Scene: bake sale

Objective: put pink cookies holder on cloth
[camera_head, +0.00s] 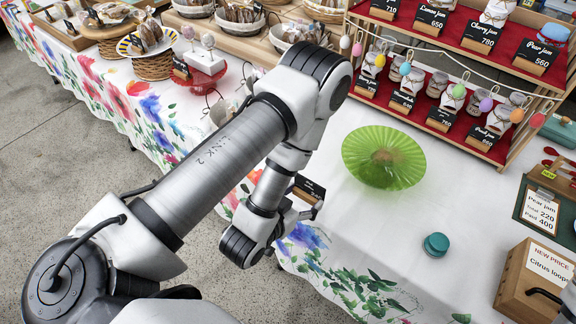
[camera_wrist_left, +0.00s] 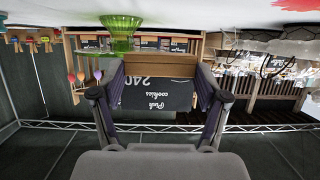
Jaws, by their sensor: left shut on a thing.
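The pink cookies holder (camera_head: 310,186), a small black price card, is held in my left gripper (camera_head: 304,207) in the head view. In the wrist view my left gripper (camera_wrist_left: 159,85) is shut with a finger on each side of the holder (camera_wrist_left: 160,93). Its wooden base and upside-down "Pink cookies 240" lettering show there. The white cloth (camera_head: 378,236) with a painted flower border covers the table. The holder appears over or near the cloth's front edge; I cannot tell its height. My right gripper is not in view.
A green glass bowl (camera_head: 384,158) stands on the cloth to the right of my gripper. A teal-lidded jar (camera_head: 436,244) stands in front of it. A jam shelf (camera_head: 480,80) is behind, and a wooden box (camera_head: 532,284) is at right. Cloth between gripper and bowl looks clear.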

